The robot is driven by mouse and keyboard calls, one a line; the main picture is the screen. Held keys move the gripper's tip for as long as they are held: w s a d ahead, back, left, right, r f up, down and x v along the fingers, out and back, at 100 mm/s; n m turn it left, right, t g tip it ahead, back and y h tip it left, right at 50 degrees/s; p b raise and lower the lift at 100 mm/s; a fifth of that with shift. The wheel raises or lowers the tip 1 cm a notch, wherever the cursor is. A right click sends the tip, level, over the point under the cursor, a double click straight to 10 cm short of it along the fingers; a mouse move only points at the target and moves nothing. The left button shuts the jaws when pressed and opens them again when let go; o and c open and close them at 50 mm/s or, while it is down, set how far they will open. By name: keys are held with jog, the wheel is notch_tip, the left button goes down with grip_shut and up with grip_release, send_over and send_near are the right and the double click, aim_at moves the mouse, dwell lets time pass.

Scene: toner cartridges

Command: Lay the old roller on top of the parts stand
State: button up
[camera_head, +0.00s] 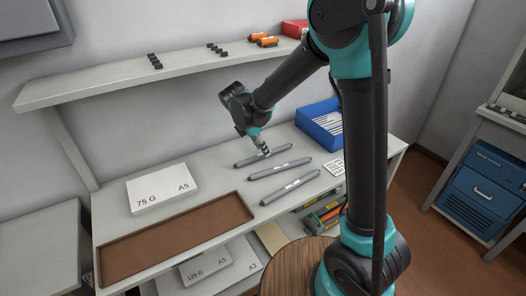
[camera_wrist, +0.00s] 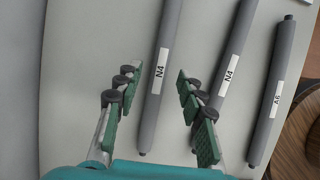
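Three dark grey rollers with white labels lie side by side on the worktop: the back roller (camera_head: 250,160), the middle roller (camera_head: 279,169) and the front roller (camera_head: 290,188). In the wrist view the left roller (camera_wrist: 158,90) reads N4, the middle roller (camera_wrist: 236,62) reads N4 and the right roller (camera_wrist: 270,110) reads A6. None is visibly marked as old. My gripper (camera_head: 265,150) is over the back roller; in the wrist view its open fingers (camera_wrist: 160,80) stand either side of the left N4 roller. The right finger partly hides the middle roller. I cannot tell which thing is the parts stand.
A brown tray (camera_head: 150,262) and a white paper pack (camera_head: 162,188) lie left on the worktop. A blue bin (camera_head: 322,122) stands at the back right. A round wooden top (camera_head: 300,262) is in front. A shelf (camera_head: 130,85) with small parts hangs above.

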aim_at(257, 156)
jog(key=shift+v, duration=2.7)
